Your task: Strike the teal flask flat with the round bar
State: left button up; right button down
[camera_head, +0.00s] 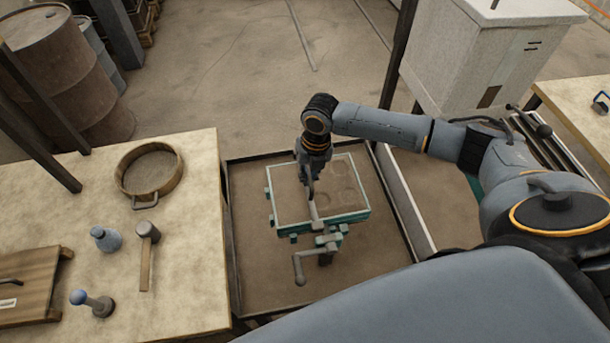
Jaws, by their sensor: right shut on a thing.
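The teal flask (358,215) is a rectangular frame filled with brown sand, in the dark-edged floor tray. Its sand surface shows shallow round marks on the right side. My right gripper (312,190) reaches down over the flask's middle from above. It is shut on a short pale grey piece (314,211), which looks like the round bar seen nearly end-on. Most of that piece is hidden, and I cannot tell whether it touches the sand or rim. My left gripper is not in view.
A grey crank and clamp (300,268) stick out at the flask's front. A grey cabinet (470,60) stands back right.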

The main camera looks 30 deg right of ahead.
jog(key=shift+s+d+r+p, duration=0.1)
jog(key=shift+s+d+p, duration=0.1)
jog(key=shift+d, duration=0.45)
jog(key=shift+s+d+p, duration=0.1)
jog(key=shift+d+p, duration=0.05)
jog(key=shift+d, duration=0.45)
jog(key=shift+a+p, duration=0.2)
jog(key=shift+p, duration=0.2)
jog(key=shift+d, duration=0.1)
jog(key=shift+s+d+p, duration=0.25)
jog(key=shift+s+d, duration=0.05)
jog(key=shift+d, duration=0.7)
jog(key=shift+s+d+p, duration=0.25)
jog(key=shift+s+d, duration=0.1)
jog(key=shift+d, duration=0.7)
jog(key=shift+s+d+p, duration=0.25)
jog(key=shift+s+d, duration=0.05)
jog(key=shift+d, duration=0.7)
jog(key=shift+a+h+p, duration=0.15)
jog(key=shift+h+p, duration=0.25)
jog(key=shift+h, duration=0.1)
jog(key=shift+w, duration=0.1)
